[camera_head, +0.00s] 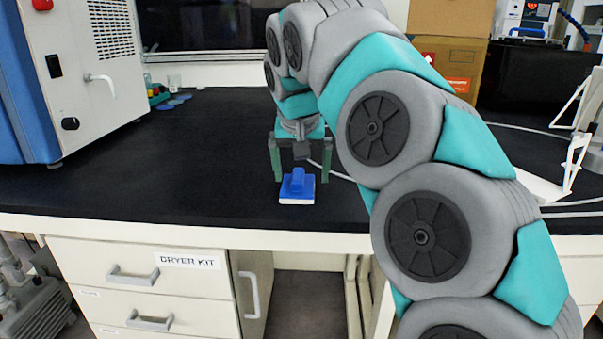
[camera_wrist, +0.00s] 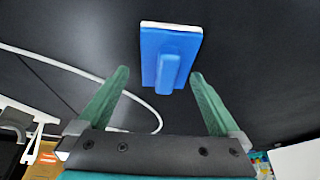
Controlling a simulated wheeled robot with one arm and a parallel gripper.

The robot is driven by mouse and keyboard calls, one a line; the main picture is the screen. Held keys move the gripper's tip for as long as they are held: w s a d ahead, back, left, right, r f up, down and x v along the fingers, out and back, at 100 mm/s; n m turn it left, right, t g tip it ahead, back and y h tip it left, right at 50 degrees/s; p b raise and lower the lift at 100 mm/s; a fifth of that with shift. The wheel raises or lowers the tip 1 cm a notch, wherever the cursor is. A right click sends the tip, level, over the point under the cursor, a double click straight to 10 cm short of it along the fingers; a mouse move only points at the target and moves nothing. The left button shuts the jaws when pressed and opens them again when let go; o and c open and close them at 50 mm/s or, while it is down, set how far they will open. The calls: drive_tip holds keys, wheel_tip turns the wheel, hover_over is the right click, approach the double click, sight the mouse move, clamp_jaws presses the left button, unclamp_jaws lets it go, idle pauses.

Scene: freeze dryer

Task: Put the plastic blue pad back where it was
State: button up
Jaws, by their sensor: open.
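The blue plastic pad (camera_head: 297,188) lies on the black bench top near its front edge, with a white layer beneath and a raised blue grip on top. In the wrist view the pad (camera_wrist: 152,52) is beyond the fingertips, roughly centred between them, its raised grip facing me. My gripper (camera_head: 301,178) is open and points down over the pad, one green finger on each side. In the wrist view my gripper (camera_wrist: 158,72) has nothing between its fingers. I cannot tell the exact gap between fingertips and pad.
A blue and white machine (camera_head: 70,75) stands on the bench at left. Several small blue pieces (camera_head: 172,102) lie at the back left. Cardboard boxes (camera_head: 447,65) and a white frame (camera_head: 570,150) are at right. A white cable (camera_wrist: 80,70) runs near the pad.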

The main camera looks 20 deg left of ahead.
sight(301, 182)
drive_tip(key=v, duration=0.8)
drive_tip(key=shift+r, duration=0.2)
drive_tip(key=p+v, duration=0.2)
drive_tip(key=v, duration=0.1)
drive_tip(key=shift+f, duration=0.1)
drive_tip(key=shift+g+h, duration=0.7)
drive_tip(key=d+f, duration=0.2)
drive_tip(key=d, duration=0.2)
drive_tip(key=s+d+f, duration=0.1)
drive_tip(key=d+f, duration=0.1)
drive_tip(key=d, duration=0.2)
drive_tip(key=d+f, duration=0.2)
drive_tip(key=d, duration=0.1)
drive_tip(key=shift+s+d+f, duration=0.2)
drive_tip(key=shift+s+d, duration=0.15)
drive_tip(key=shift+d, duration=0.05)
drive_tip(key=s+d+f+g, duration=0.2)
drive_tip(key=s+d+f, duration=0.55)
drive_tip(key=d, duration=0.25)
drive_tip(key=s+d+f+m+g, duration=0.1)
drive_tip(key=s+d+f, duration=0.4)
drive_tip(key=s+f, duration=0.4)
drive_tip(key=s+d+f+m+g, duration=0.1)
drive_tip(key=s+d+f, duration=0.4)
drive_tip(key=s+f, duration=0.3)
drive_tip(key=s, duration=0.3)
drive_tip(key=shift+s+f+m+g, duration=0.4)
